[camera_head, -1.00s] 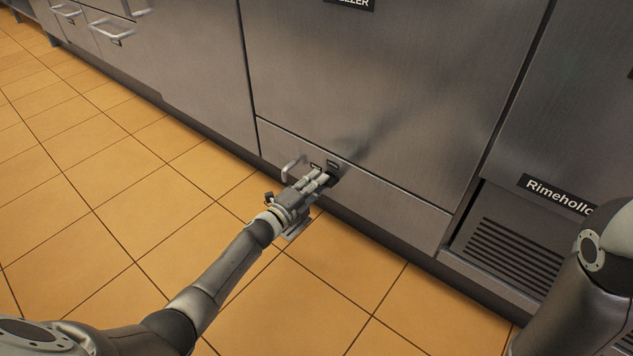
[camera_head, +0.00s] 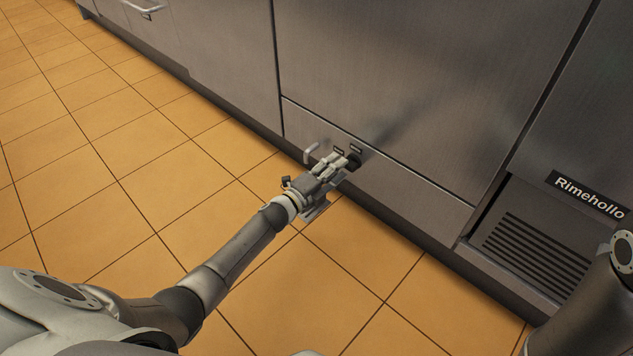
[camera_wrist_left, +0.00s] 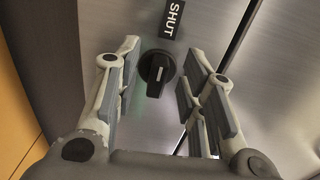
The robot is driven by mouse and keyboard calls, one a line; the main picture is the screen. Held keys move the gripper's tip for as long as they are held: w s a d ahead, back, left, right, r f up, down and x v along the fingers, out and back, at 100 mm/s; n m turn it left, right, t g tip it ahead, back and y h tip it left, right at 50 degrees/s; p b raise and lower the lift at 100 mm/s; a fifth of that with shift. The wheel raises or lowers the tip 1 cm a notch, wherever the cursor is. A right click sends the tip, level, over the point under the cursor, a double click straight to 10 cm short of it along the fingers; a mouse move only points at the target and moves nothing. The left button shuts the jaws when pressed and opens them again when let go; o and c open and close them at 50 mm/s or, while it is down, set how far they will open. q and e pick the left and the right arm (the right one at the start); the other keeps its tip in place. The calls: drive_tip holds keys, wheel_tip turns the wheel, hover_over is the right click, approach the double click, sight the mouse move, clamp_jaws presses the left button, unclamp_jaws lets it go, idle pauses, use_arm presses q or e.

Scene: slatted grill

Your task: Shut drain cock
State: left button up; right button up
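The drain cock is a round black knob with a raised grip bar and a pale line (camera_wrist_left: 157,72). In the wrist view it sits between the two fingers of my left gripper (camera_wrist_left: 160,58), which are apart with gaps on both sides. A black SHUT label (camera_wrist_left: 173,20) is on the metal above the knob. In the head view my left gripper (camera_head: 343,165) is at the low steel panel, and the knob (camera_head: 355,160) shows dark at its fingertips. My right gripper is out of view; only part of the right arm shows at the right edge.
A bent metal pipe (camera_head: 311,152) sticks out of the panel left of my gripper. Two small labels, one of them dark (camera_head: 356,148), are above the knob. A slatted grill (camera_head: 533,252) is at the right. The orange tiled floor (camera_head: 140,190) is clear.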

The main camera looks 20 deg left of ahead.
use_arm(q)
drive_tip(key=v, duration=1)
drive_tip(key=shift+s, duration=0.25)
drive_tip(key=shift+a, duration=0.1)
